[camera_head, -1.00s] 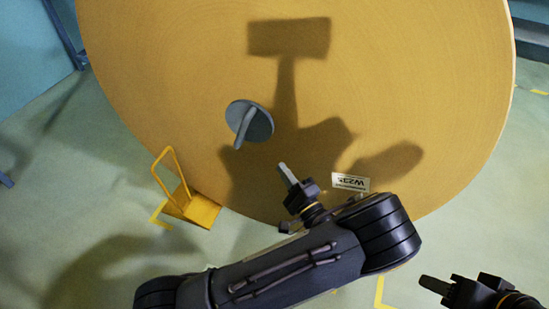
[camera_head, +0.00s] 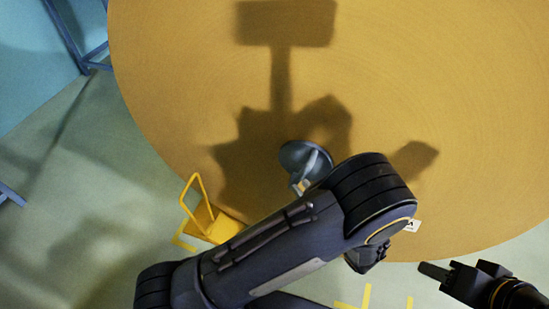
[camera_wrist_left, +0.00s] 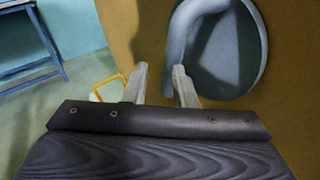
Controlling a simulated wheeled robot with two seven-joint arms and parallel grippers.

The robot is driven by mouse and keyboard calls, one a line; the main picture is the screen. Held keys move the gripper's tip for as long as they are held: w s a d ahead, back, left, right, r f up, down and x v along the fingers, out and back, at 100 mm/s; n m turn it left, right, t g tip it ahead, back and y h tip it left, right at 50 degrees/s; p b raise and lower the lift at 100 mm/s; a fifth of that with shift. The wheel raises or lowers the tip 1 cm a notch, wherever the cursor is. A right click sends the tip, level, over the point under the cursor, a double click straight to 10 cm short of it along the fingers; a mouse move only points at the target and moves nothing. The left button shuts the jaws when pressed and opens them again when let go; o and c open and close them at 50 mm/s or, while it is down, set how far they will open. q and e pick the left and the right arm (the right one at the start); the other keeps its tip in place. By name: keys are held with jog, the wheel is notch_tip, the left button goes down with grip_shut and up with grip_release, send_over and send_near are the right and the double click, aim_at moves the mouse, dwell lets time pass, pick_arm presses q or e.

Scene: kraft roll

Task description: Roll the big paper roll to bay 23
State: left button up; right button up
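The big paper roll (camera_head: 440,90) fills most of the head view with its flat tan face towards me. A grey round hub plate (camera_head: 297,152) with a bent handle (camera_head: 311,166) sits on that face. In the left wrist view, the plate (camera_wrist_left: 235,60) and the handle (camera_wrist_left: 183,35) are close beyond my fingertips. Contact cannot be told. In the head view my forearm mostly hides this gripper. My right gripper (camera_head: 435,272) is at the lower right, away from the handle.
A yellow chock with a loop handle (camera_head: 207,218) stands at the roll's lower left edge. Yellow floor marks (camera_head: 352,302) lie in front. A blue frame (camera_head: 75,35) stands at the upper left; floor beside it is clear.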

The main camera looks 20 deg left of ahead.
pick_arm(q)
jog(key=s+a+x, duration=0.1)
jog(key=x, duration=0.9)
jog(key=shift+r+g+y+b, duration=0.3)
jog(key=shift+r+y+b, duration=0.05)
jog(key=shift+y, duration=0.05)
jog(key=shift+o, duration=0.2)
jog(key=shift+d+f, duration=0.1)
grip_shut()
jog(key=shift+d, duration=0.5)
